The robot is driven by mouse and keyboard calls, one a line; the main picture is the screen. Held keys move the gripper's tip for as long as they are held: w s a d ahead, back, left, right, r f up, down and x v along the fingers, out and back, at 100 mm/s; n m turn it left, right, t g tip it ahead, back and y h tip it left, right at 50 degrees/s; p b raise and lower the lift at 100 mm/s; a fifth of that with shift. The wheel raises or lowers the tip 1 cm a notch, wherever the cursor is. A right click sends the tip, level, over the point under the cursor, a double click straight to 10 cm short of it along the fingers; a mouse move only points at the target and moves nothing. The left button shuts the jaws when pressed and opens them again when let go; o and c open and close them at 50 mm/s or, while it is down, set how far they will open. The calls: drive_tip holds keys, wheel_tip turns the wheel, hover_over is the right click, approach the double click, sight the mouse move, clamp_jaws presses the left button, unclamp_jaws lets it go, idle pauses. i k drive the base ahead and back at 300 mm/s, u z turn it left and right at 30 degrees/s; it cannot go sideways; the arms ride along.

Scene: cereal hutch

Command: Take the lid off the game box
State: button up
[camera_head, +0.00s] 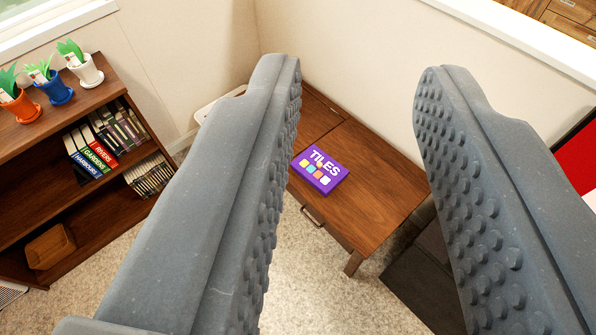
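The game box (319,170) is purple, with the word TILES and coloured squares on its top. It lies on a brown wooden table (380,192) in the middle of the view, near the table's left front side. Its lid appears to be on; the seam is too small to make out. My gripper (352,75) is open and empty, its two grey studded fingers wide apart in the foreground. The box is seen between the fingers, farther off and not touched. The left finger hides part of the table's left end.
A brown bookshelf (105,93) stands at the left, with several books and a small wooden bin (50,246) in it. Potted plants in orange (20,105), blue (57,90) and white (87,72) pots stand on top. Walls rise behind the table. Carpet (315,285) is clear in front.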

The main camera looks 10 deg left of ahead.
sight(314, 165)
drive_tip(key=u, duration=0.4)
drive_tip(key=i, duration=1.5)
drive_tip(key=z, duration=0.1)
